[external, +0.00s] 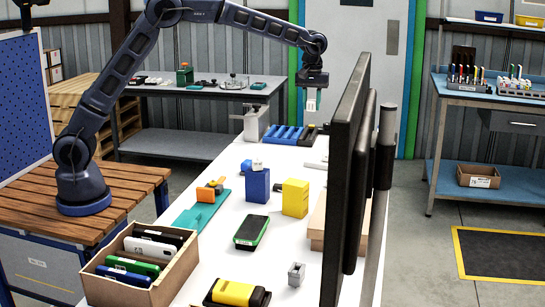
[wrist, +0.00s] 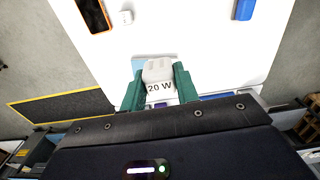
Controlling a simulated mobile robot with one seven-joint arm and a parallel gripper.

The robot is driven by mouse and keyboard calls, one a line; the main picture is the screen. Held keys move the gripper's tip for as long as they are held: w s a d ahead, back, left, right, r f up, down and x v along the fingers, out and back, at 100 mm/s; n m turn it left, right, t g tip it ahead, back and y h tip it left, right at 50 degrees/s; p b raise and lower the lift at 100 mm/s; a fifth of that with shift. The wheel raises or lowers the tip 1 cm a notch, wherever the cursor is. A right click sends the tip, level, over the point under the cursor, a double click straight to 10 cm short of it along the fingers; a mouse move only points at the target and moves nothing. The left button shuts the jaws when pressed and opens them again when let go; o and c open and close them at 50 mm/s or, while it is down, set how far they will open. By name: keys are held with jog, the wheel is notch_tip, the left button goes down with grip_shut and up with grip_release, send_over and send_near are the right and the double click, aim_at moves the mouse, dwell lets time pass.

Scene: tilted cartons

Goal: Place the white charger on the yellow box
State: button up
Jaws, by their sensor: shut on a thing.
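My gripper (external: 311,92) is raised high above the far part of the white table in the external view. Its green fingers are shut on a white charger marked "20 W" (wrist: 159,72), which also shows small below the fingers in the external view (external: 311,105). The yellow box (external: 295,199) stands upright on the table, nearer the camera and well below my gripper. Its top looks bare. I cannot make out the yellow box in the wrist view.
A blue box (external: 257,187) with a small white block (external: 257,164) on top stands left of the yellow box. A green-edged device (external: 251,231) lies in front. A large dark monitor (external: 346,180) rises along the right side. A carton of phones (external: 141,263) is front left.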

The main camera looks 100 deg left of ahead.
jog(key=w+d+r, duration=0.2)
jog(key=d+r, duration=0.1)
jog(key=d, duration=1.2)
jog(key=r, duration=0.2)
send_over(296, 182)
notch_tip(296, 182, down, 20)
jog(key=shift+r, duration=0.25)
jog(key=shift+f, duration=0.15)
jog(key=o, duration=1)
jog(key=shift+a, duration=0.1)
